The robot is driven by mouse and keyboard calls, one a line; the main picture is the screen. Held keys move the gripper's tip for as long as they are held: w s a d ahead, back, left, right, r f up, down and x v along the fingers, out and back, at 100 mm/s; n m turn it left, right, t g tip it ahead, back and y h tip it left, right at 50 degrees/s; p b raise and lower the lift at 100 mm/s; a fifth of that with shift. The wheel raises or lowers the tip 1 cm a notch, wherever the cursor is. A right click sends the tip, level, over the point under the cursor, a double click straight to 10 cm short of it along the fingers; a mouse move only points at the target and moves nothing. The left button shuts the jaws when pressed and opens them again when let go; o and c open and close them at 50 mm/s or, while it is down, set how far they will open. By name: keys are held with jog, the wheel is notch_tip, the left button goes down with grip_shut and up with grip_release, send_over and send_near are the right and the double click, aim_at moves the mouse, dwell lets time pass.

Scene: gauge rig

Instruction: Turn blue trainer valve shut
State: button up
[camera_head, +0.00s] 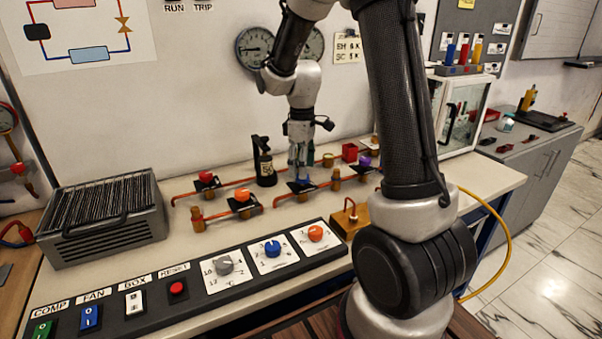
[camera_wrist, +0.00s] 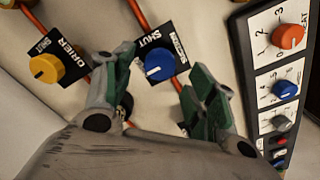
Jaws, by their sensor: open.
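The blue valve knob (camera_wrist: 159,63) sits on a black plate in the wrist view. The plate has a "SHUT" mark and another label I cannot read surely. A small pale mark shows on the knob. My gripper (camera_wrist: 163,76) is open, with one green-padded finger on each side of the knob; contact is not visible. In the head view my gripper (camera_head: 300,172) points down over the valve's black plate (camera_head: 302,187), and the fingers largely hide the knob there.
A yellow knob (camera_wrist: 45,68) labelled "DRIER" is left in the wrist view. Orange (camera_head: 243,196), red (camera_head: 206,177) and purple (camera_head: 365,161) valves share the bench. A black bottle (camera_head: 264,165) stands near my gripper. The control panel (camera_head: 200,300) has another blue dial (camera_head: 272,249).

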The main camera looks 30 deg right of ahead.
jog(key=shift+f, duration=1.45)
jog(key=c, duration=1.1)
jog(key=shift+o, duration=0.2)
